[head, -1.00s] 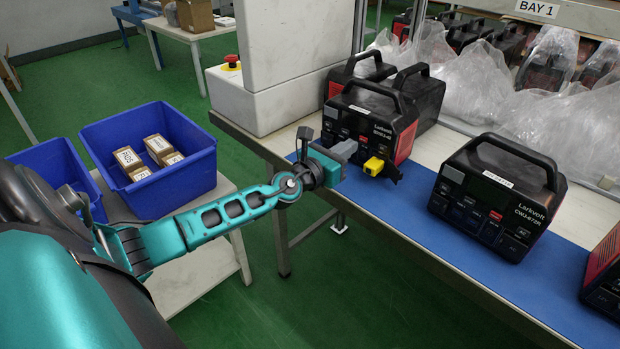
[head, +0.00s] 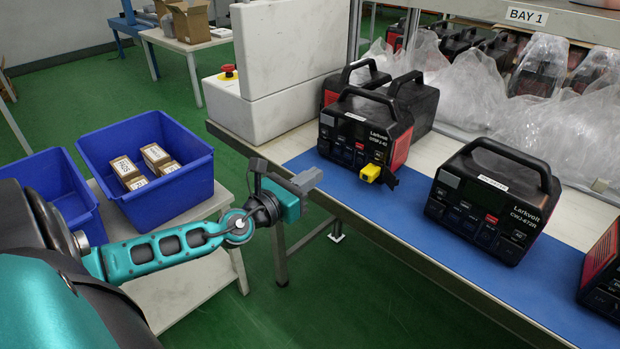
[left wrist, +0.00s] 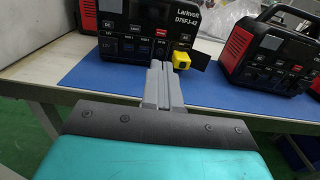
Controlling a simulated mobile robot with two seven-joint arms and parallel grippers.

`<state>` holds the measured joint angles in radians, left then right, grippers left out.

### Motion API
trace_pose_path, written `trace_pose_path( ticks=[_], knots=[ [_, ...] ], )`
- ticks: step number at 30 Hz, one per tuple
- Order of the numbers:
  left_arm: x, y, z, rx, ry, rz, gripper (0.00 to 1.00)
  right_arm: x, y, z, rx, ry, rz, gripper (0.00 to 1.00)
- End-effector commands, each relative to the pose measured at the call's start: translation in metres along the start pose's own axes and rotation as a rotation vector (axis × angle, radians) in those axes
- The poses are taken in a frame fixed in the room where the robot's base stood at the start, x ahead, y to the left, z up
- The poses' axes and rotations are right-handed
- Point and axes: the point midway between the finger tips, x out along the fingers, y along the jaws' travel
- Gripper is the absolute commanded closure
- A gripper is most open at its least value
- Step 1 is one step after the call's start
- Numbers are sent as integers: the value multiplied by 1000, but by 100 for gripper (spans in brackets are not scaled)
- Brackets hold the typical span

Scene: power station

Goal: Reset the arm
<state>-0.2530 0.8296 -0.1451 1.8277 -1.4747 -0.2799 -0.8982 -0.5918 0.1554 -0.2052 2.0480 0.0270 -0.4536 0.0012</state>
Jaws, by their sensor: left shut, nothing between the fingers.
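My left arm reaches in from the left in the head view. Its gripper (head: 306,180) is shut and empty, hanging in front of the table's front edge. In the left wrist view the grey fingers (left wrist: 161,84) are pressed together, pointing at a black and red Larkvolt power station (left wrist: 150,30). That power station also shows in the head view (head: 352,130), standing on the blue mat with a yellow plug (head: 370,173) at its front and a small dark flap open beside it. The gripper is apart from both. My right gripper is not in view.
Another power station (head: 490,200) stands on the blue mat (head: 420,225) to the right. Blue bins (head: 150,190), one with small boxes, stand on a side table at the left. A white block with a red button (head: 228,71) is at the table's left end. Open floor lies below.

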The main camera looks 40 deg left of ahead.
Motion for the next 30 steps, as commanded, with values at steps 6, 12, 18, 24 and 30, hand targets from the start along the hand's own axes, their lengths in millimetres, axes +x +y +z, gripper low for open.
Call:
trace_pose_path(
  ticks=[6,12,18,24,30],
  knots=[
    [0,0,0,0,0,0,100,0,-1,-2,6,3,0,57],
    [0,0,0,0,0,0,100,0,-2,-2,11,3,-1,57],
    [0,0,0,0,0,0,100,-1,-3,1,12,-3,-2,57],
    [-7,-7,-10,-158,30,21,100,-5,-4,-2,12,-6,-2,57],
    [-43,-41,-53,-892,148,158,100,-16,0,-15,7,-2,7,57]
  ],
)
